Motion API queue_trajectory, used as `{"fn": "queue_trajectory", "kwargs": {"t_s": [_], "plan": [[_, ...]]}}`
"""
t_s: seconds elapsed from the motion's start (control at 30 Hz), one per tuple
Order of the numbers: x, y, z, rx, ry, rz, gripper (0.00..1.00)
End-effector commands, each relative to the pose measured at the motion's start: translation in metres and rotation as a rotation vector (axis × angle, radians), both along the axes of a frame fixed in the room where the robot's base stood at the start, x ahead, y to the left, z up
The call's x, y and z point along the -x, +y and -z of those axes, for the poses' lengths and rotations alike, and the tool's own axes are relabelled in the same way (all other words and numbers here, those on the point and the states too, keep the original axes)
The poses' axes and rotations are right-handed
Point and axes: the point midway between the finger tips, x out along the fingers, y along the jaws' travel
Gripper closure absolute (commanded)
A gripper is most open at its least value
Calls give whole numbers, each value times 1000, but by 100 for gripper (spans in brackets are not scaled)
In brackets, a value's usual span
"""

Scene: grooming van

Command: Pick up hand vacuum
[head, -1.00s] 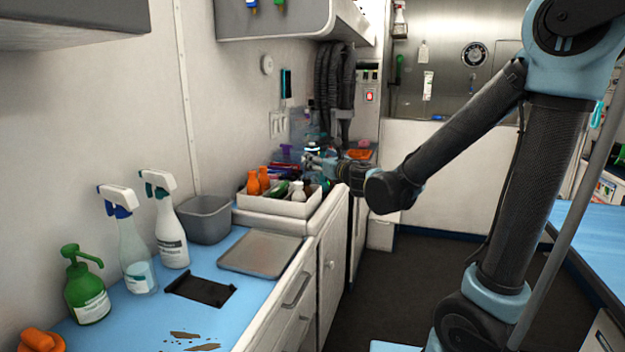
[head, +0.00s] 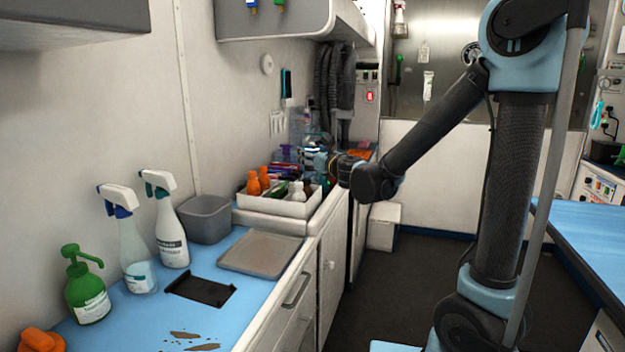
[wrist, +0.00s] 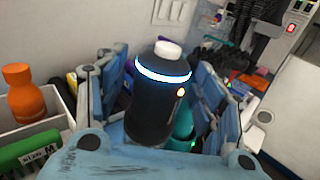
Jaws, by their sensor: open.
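A dark, rounded upright body with a glowing blue-white ring, a white top and a small orange light stands in the wrist view (wrist: 155,112). It looks like the hand vacuum, though its lower part is hidden by my gripper. Its lit ring also shows small in the head view (head: 312,150), on the far end of the left counter. My gripper (wrist: 160,88) is open, with its blue fingers on either side of the dark body. I cannot tell whether a finger touches it. In the head view my gripper (head: 326,161) is small and partly lost among the counter items.
A white bin (head: 275,207) with orange bottles (head: 264,178) stands just nearer on the counter. In the wrist view an orange bottle (wrist: 24,95) and a green brush (wrist: 28,148) are at left. A teal item (wrist: 183,125) is behind the dark body. Hoses (head: 335,82) hang behind.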

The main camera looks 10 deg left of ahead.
Motion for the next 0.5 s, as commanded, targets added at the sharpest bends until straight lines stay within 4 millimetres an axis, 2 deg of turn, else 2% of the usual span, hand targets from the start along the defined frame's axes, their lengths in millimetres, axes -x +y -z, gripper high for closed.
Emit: {"fn": "queue_trajectory", "kwargs": {"t_s": [0.03,0.23,0.5], "plan": [[0,0,0,0,0,0,42],[0,0,0,0,0,0,86],[0,0,0,0,0,0,86]]}}
